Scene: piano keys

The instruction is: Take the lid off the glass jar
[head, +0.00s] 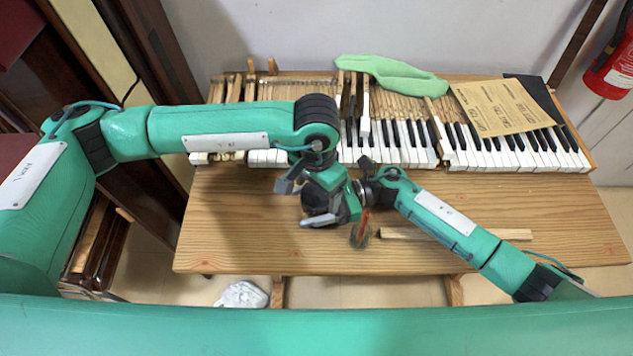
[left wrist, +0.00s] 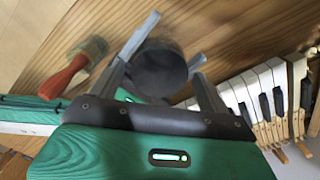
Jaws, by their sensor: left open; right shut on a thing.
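My left gripper (head: 301,204) is open above the table, and it also shows in the left wrist view (left wrist: 173,41). Between its spread fingers is a round dark grey top (left wrist: 158,72), which looks like the lid of the jar. The glass jar itself is mostly hidden beneath the lid and my arms, so I cannot make out its glass. My right gripper (head: 364,183) comes in from the right, close beside the left one. It appears shut on the jar, but its fingertips are largely covered.
A red-handled brush (left wrist: 68,75) is beside my grippers, blurred. A wooden strip (head: 455,234) lies on the table (head: 240,235). Piano keys (head: 510,160), a green cloth (head: 390,73) and a yellowish paper (head: 507,106) are behind. The table's front left is clear.

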